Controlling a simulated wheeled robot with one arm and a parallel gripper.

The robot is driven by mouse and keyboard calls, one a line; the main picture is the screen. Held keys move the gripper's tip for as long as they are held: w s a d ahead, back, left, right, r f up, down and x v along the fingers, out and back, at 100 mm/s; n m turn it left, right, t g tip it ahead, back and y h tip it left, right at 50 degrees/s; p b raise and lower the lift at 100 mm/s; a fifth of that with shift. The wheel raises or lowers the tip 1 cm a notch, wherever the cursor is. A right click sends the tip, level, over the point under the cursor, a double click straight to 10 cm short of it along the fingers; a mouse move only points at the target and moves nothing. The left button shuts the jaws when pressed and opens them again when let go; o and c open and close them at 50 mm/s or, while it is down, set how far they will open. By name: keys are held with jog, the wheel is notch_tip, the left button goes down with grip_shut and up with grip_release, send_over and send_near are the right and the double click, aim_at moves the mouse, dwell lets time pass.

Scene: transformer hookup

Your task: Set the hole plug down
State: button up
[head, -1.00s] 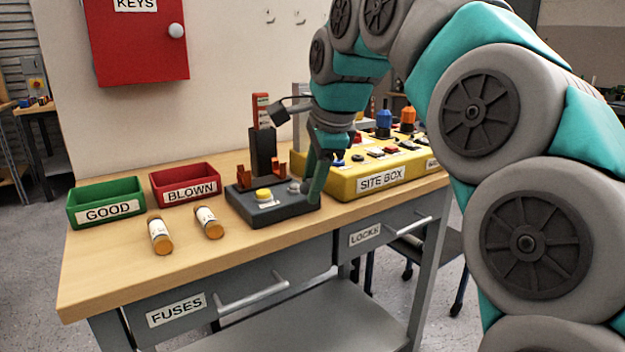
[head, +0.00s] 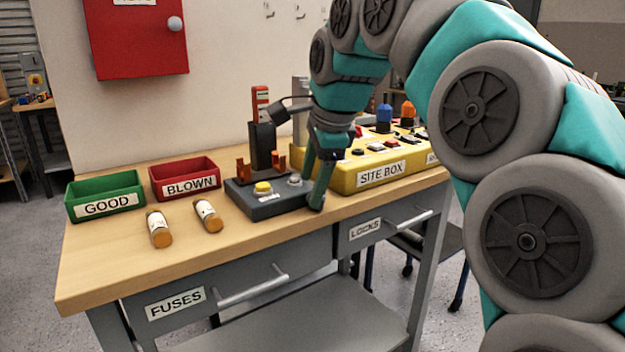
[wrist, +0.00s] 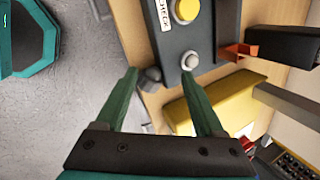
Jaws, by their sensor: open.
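A small dark grey piece, likely the hole plug (wrist: 150,76), shows in the wrist view at the side of the grey tester block (head: 270,205). It appears to rest on the wooden tabletop and is close to the left fingertip. My gripper (wrist: 158,76) is open, with its two green fingers apart around the plug's place. In the head view my gripper (head: 317,190) points down at the tester's right front corner. The plug cannot be told clearly from the fingertip there.
The yellow site box (head: 345,180) stands just right of my gripper. The tester carries a yellow button (head: 263,188). Two fuses (head: 159,228) lie before the green GOOD bin (head: 105,197) and red BLOWN bin (head: 185,178). The tabletop's front left (head: 100,270) is clear.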

jog(key=shift+r+p, duration=0.4)
jog(key=shift+r, duration=0.5)
jog(key=v, duration=0.7)
jog(key=shift+s, duration=0.1)
